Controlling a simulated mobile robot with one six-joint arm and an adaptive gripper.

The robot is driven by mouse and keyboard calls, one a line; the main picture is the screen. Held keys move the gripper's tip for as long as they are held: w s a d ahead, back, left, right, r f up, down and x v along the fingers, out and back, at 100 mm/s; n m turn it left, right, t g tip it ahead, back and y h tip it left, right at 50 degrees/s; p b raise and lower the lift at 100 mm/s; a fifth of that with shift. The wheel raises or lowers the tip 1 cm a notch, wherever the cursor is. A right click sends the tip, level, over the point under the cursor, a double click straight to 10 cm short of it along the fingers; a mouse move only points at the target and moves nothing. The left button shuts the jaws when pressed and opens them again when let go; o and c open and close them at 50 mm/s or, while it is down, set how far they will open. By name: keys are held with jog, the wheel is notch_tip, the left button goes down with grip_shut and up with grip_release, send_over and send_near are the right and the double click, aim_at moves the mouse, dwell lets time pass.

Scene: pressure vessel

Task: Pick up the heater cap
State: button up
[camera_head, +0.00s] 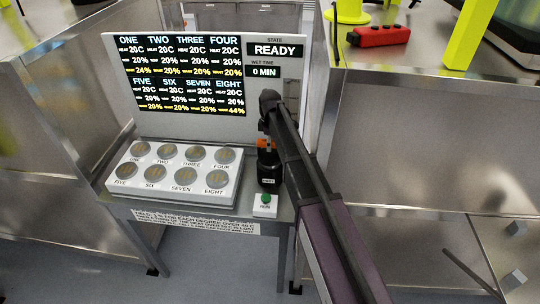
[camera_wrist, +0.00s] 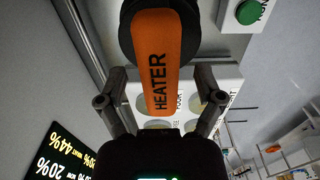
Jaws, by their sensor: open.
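The heater cap shows in the wrist view as an orange grip (camera_wrist: 157,60) lettered HEATER, joined to a round black part at the top of the picture. In the head view its orange part (camera_head: 264,144) sits on a black cylinder (camera_head: 268,168) at the right of the bench. My gripper (camera_wrist: 161,78) is open, with one finger on each side of the orange grip. Gaps show between the fingers and the grip. In the head view my arm and wrist hide much of the cap and the fingers.
A white block (camera_head: 178,170) with several round numbered pads stands left of the cylinder. A green button (camera_head: 265,198) on a white box is in front. A display panel (camera_head: 185,75) reading READY rises behind. Metal partitions (camera_head: 425,135) flank the bench.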

jog(key=shift+f, duration=0.25)
dwell(0.4)
grip_shut()
dwell(0.4)
